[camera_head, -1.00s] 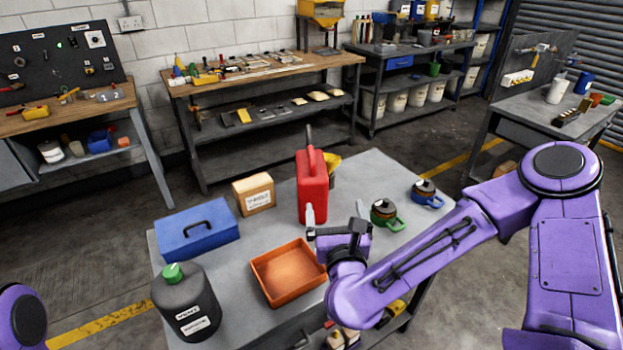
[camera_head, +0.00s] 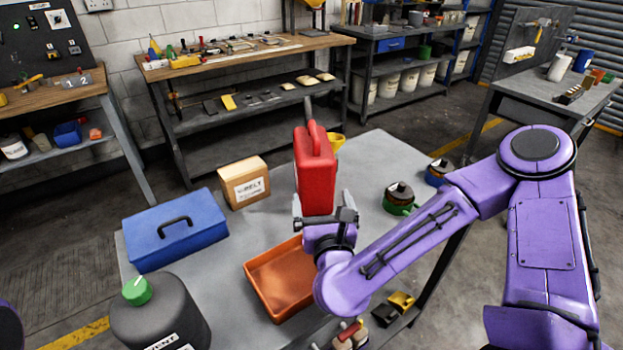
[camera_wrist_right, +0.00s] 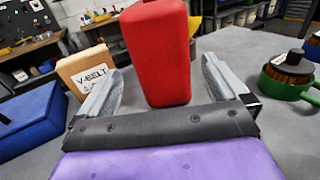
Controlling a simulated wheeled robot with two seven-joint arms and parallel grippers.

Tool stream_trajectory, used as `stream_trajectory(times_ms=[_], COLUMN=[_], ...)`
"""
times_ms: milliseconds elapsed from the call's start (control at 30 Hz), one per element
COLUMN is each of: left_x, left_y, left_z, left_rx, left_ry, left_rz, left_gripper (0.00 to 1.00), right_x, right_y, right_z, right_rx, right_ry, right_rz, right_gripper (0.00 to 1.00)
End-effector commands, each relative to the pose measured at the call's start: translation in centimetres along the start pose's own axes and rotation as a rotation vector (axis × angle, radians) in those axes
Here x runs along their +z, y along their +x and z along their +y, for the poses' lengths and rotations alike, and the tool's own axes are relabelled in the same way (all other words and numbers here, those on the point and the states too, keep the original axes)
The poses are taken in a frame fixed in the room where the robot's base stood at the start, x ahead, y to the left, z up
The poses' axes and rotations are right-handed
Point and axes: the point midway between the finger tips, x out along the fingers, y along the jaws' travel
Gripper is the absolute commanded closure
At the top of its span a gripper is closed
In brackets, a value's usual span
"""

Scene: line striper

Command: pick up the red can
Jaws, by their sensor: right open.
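The red can (camera_head: 316,178), a jerrycan with a top handle and a dark spout, stands upright on the grey table (camera_head: 380,160). My right gripper (camera_head: 325,207) is open and empty, just in front of the can's lower part. In the right wrist view the red can (camera_wrist_right: 160,55) rises beyond and between the two grey fingers (camera_wrist_right: 170,88). No finger is seen closed on it. My left gripper is not in view; only a bit of purple arm shows at the lower left edge.
A cardboard V-belt box (camera_head: 244,183) and a blue toolbox (camera_head: 175,228) stand left of the can. An orange tray (camera_head: 282,280) lies in front. A dark green-capped jug (camera_head: 160,315) stands at front left. Green (camera_head: 398,197) and blue-handled (camera_head: 437,172) pots stand right.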

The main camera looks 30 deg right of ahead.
Motion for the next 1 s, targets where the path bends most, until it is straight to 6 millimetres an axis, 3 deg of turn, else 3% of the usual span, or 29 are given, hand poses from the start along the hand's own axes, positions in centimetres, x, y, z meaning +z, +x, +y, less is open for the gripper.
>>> stream_trajectory(times_ms=[600,867,900,1000], left_x=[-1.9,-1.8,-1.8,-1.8], left_y=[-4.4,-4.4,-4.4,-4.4], left_z=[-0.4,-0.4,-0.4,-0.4], left_rx=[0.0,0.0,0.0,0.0], left_ry=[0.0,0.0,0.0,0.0], left_rz=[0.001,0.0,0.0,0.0], left_gripper=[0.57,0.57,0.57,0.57], right_x=[0.5,0.1,0.1,0.1], right_y=[9.7,10.5,10.5,10.4], right_z=[0.2,0.2,0.3,0.3], right_rx=[0.002,0.004,0.004,0.004], right_ry=[-0.002,0.0,0.0,0.0], right_rz=[0.0,0.0,0.0,0.0], right_gripper=[0.0,0.0,0.03,0.36])
